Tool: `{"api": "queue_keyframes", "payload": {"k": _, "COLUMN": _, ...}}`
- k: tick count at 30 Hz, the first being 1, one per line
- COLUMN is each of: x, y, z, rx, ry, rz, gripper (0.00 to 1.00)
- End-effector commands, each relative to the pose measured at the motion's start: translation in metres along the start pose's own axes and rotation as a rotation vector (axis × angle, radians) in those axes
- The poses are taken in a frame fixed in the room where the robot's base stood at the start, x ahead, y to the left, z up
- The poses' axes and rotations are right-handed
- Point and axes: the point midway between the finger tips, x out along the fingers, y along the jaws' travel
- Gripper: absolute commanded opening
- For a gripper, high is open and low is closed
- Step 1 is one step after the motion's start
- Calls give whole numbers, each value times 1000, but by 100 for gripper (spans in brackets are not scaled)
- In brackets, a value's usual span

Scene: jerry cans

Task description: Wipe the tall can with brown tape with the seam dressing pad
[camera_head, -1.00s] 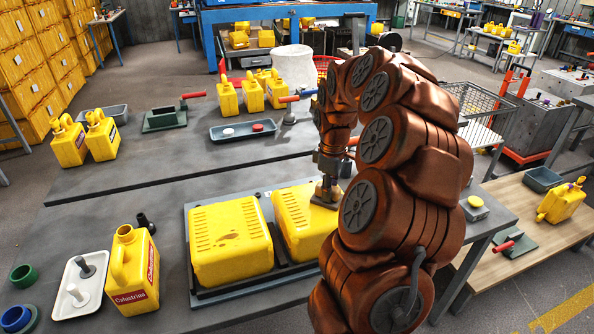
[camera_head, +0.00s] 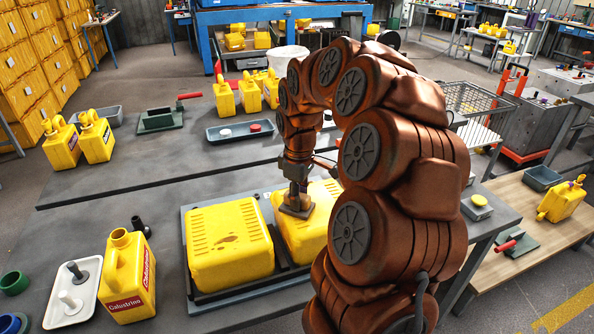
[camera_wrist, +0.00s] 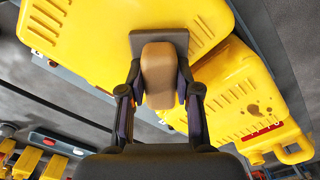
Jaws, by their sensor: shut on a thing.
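Two large yellow cans lie side by side in a dark tray (camera_head: 219,295): a left one (camera_head: 228,245) with a brown stain and a right one (camera_head: 322,200). My gripper (camera_head: 297,188) is shut on the seam dressing pad (camera_head: 295,209), which has a grey plate and, in the wrist view, a tan block (camera_wrist: 159,75) between the fingers. The pad is over the right can's upper face near its left edge and appears to touch it. In the wrist view the right can (camera_wrist: 90,35) is behind the pad. I cannot make out brown tape; my arm hides part of the right can.
A standing can with a red label (camera_head: 130,275) and a white tray (camera_head: 85,300) are at the left. Several smaller yellow cans and a blue-grey tray (camera_head: 240,131) stand behind. A side bench (camera_head: 505,210) is at the right.

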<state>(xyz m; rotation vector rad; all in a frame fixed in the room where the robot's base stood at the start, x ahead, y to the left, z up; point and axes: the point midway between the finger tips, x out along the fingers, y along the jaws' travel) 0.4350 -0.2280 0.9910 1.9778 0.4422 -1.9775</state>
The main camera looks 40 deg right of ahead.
Motion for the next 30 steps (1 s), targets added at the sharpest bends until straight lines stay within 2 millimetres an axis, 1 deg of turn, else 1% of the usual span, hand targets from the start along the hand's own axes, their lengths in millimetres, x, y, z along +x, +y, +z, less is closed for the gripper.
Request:
{"api": "queue_keyframes", "payload": {"k": 2, "x": -13, "y": 1, "z": -1, "rx": -1, "ry": 4, "rz": 3, "gripper": 0}}
{"api": "queue_keyframes", "payload": {"k": 3, "x": -23, "y": 1, "z": -1, "rx": -2, "ry": 6, "rz": 5, "gripper": 0}}
{"api": "queue_keyframes", "payload": {"k": 8, "x": -35, "y": 0, "z": 0, "rx": -2, "ry": 0, "rz": 0, "gripper": 0}}
{"api": "queue_keyframes", "payload": {"k": 18, "x": -66, "y": 0, "z": 0, "rx": -2, "ry": 1, "rz": 1, "gripper": 0}}
{"api": "queue_keyframes", "payload": {"k": 24, "x": -79, "y": 0, "z": 0, "rx": -3, "ry": -1, "rz": -1, "gripper": 0}}
{"api": "queue_keyframes", "payload": {"k": 30, "x": -81, "y": 0, "z": 0, "rx": -3, "ry": -1, "rz": -1, "gripper": 0}}
